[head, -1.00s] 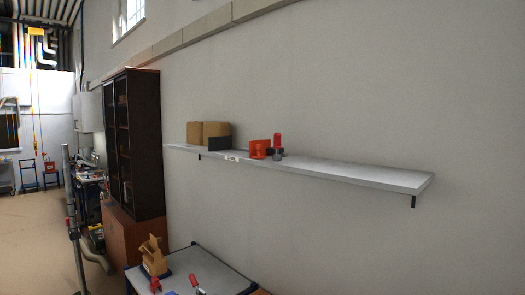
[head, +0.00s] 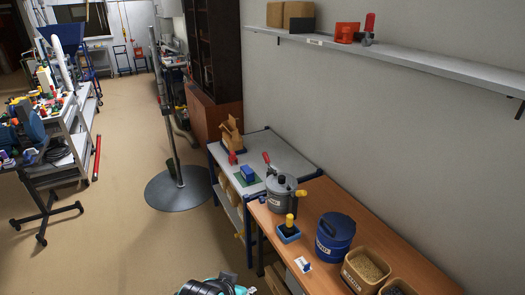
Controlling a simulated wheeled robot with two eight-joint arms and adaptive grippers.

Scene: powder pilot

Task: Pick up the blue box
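A small blue box (head: 248,173) sits on a green patch on the grey-topped table (head: 284,155) near the middle of the head view. Its top and one side show and nothing covers it. A blue open tray (head: 288,237) with a yellow-topped dark item in it stands on the wooden table in front. Neither of my grippers can be made out in the head view.
The wooden table (head: 262,212) holds a grey pot (head: 281,195), a blue drum (head: 335,238) and a tan bin (head: 363,268). A round-based stand (head: 160,192) is left of the grey-topped table. Open floor lies further left. A wall shelf (head: 430,68) runs above right.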

